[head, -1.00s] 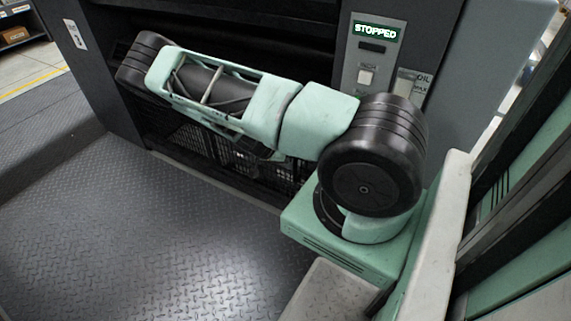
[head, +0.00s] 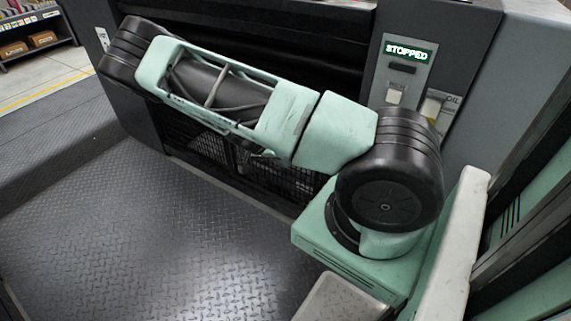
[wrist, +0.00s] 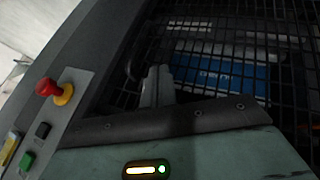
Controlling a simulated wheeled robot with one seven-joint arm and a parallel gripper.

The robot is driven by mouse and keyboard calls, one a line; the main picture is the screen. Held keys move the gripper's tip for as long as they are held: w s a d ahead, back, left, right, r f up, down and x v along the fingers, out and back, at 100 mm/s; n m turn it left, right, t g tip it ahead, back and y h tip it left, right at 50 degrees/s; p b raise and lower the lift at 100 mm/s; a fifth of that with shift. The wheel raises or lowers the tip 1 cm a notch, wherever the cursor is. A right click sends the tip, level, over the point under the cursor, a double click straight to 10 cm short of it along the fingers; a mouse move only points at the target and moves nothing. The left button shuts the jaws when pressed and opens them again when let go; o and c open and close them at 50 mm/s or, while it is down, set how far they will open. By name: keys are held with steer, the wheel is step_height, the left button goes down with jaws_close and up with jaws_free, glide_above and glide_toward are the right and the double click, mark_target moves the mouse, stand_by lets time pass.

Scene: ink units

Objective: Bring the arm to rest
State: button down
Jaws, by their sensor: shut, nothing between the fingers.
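My arm (head: 225,92) stretches across the head view from its base at the lower right to a black joint at the upper left. My gripper is hidden in the head view. In the wrist view my gripper (wrist: 157,86) shows as two grey fingers close together, shut and empty, in front of a dark wire mesh (wrist: 225,50). I cannot tell how far the fingers are from the mesh.
A dark machine stands behind my arm, with a panel (head: 405,75) reading STOPPED. The wrist view shows a red knob (wrist: 48,87) on a control panel, and a blue thing (wrist: 215,75) behind the mesh. The tread-plate floor (head: 150,240) is clear.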

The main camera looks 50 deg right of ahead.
steer(key=shift+w+a+r, duration=0.1)
steer(key=shift+a+r, duration=0.05)
steer(key=shift+r, duration=0.05)
steer(key=w+a+r+n+t+y, duration=0.1)
steer(key=a+r+n+y, duration=0.15)
steer(key=a, duration=0.65)
steer(key=a+r+n+y, duration=0.1)
steer(key=a+r+n, duration=0.25)
steer(key=a, duration=0.55)
steer(key=s+a+r+n+t+y, duration=0.1)
steer(key=s+a+r+n, duration=0.15)
steer(key=a+r, duration=0.45)
steer(key=s+a+r+n+y, duration=0.2)
steer(key=a+r+n, duration=0.2)
steer(key=a, duration=0.4)
steer(key=s+a+r+n+t, duration=0.1)
steer(key=s+a+r+n, duration=0.35)
steer(key=s+r, duration=0.2)
steer(key=s+a+r+n+t, duration=0.1)
steer(key=s+a+r+n, duration=0.2)
steer(key=s+r+n, duration=0.3)
step_height(320, 180, up, 21)
steer(key=s+p, duration=0.2)
steer(key=p, duration=1.9)
steer(key=shift+n, duration=0.4)
steer(key=shift+a, duration=0.1)
